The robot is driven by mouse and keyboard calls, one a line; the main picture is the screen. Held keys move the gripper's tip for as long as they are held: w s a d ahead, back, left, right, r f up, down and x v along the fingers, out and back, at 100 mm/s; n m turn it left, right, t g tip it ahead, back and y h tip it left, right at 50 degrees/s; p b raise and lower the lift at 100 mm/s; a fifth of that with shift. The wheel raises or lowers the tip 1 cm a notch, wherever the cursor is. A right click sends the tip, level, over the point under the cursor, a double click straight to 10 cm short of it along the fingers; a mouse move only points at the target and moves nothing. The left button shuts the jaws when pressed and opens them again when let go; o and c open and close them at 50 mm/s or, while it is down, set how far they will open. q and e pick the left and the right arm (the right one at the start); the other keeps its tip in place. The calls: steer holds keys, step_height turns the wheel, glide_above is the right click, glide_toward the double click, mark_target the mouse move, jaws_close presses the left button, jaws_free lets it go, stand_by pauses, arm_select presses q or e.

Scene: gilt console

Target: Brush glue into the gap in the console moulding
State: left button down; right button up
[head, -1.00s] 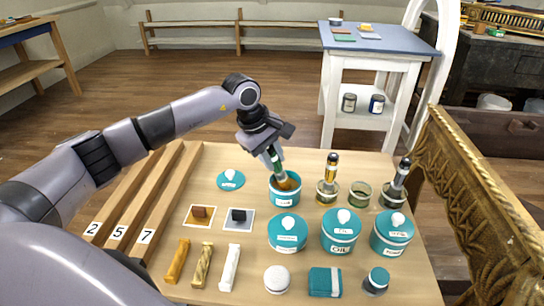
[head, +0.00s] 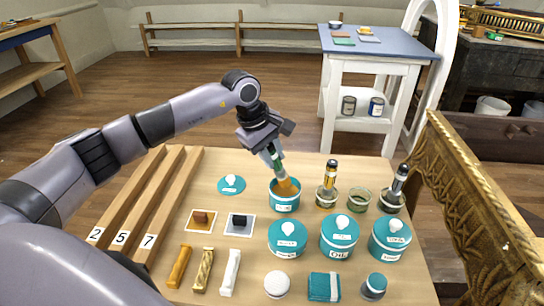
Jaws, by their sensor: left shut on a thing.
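My left gripper (head: 268,143) is shut on the green handle of a brush (head: 276,162), above an open teal pot (head: 285,207). The brush tilts, with its orange-brown bristles (head: 287,187) down in the pot's mouth. How deep the tip sits is hidden by the rim. The pot's label is too small to read. The gilt console (head: 470,205), with carved moulding, runs along the right edge, apart from the brush. I cannot make out the gap in its moulding. My right gripper is not in view.
Two jars with upright brushes (head: 328,185) (head: 397,188) and an open green jar (head: 358,199) stand right of the pot. Lidded teal pots (head: 288,240) stand in front. A loose lid (head: 231,184) lies left. Wooden strips (head: 139,200) lie on the table's left side.

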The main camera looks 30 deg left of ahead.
arm_select(q)
steer(key=shift+r+p, duration=1.25)
steer(key=shift+r, duration=0.95)
